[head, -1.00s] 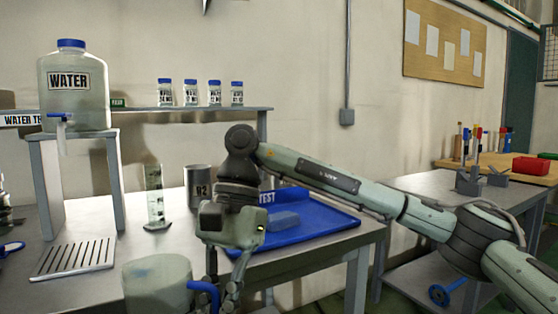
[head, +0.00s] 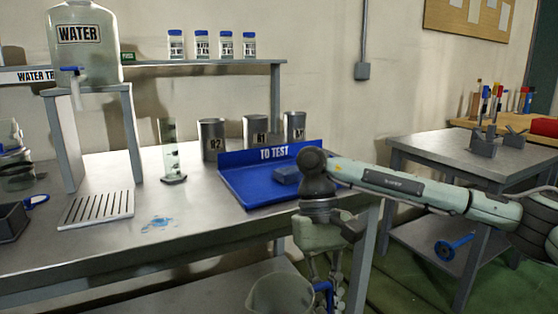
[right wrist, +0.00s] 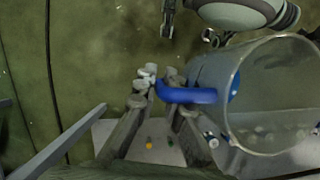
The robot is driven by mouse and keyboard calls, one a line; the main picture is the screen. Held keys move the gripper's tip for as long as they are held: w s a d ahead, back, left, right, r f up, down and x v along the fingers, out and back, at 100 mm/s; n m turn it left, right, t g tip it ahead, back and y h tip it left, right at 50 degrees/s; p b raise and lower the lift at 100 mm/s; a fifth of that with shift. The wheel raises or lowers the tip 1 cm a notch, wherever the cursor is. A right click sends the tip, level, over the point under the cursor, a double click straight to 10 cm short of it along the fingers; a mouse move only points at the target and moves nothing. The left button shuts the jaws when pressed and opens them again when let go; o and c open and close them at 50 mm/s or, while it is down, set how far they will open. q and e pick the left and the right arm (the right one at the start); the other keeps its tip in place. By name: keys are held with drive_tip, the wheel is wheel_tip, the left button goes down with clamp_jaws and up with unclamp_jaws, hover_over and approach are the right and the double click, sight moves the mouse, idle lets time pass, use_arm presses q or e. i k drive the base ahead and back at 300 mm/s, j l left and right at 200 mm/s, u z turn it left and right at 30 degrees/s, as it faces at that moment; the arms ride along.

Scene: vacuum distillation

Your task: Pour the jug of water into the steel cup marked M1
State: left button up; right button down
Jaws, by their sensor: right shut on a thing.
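The jug (head: 280,293) is a clear vessel with a blue handle, low in front of the table and cut by the bottom edge. My right gripper (head: 330,285) is shut on its handle. In the right wrist view the fingers (right wrist: 163,88) close on the blue handle (right wrist: 190,95), and the jug (right wrist: 280,95) is at the right; I cannot tell its water level. Steel cups marked R2 (head: 212,139) and R1 (head: 256,132), and a third cup (head: 293,126) with a half-hidden label, stand at the table's back. I cannot read M1 on any cup. A pale arm part shows at the wrist view's top, perhaps my left.
A blue "TO TEST" tray (head: 240,188) with a blue block (head: 286,175) lies on the table's right end. A measuring cylinder (head: 172,152), slotted plate (head: 97,209) and water tank (head: 85,45) stand left. A small bluish patch (head: 158,223) marks the tabletop.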

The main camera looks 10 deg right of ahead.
sight(294, 122)
drive_tip(key=l+u, duration=0.15)
drive_tip(key=u, duration=0.75)
drive_tip(key=l+u, duration=0.3)
drive_tip(key=k+l+u, duration=0.1)
drive_tip(key=l+u, duration=0.25)
drive_tip(key=k+l+u, duration=0.15)
drive_tip(key=l+u, duration=0.15)
drive_tip(key=l, duration=0.15)
drive_tip(key=k+l+u, duration=0.15)
drive_tip(key=l, duration=0.25)
drive_tip(key=k+l+u, duration=0.35)
drive_tip(key=l, duration=0.3)
drive_tip(key=k+l+u, duration=0.15)
drive_tip(key=k+l, duration=1.15)
drive_tip(key=l, duration=0.1)
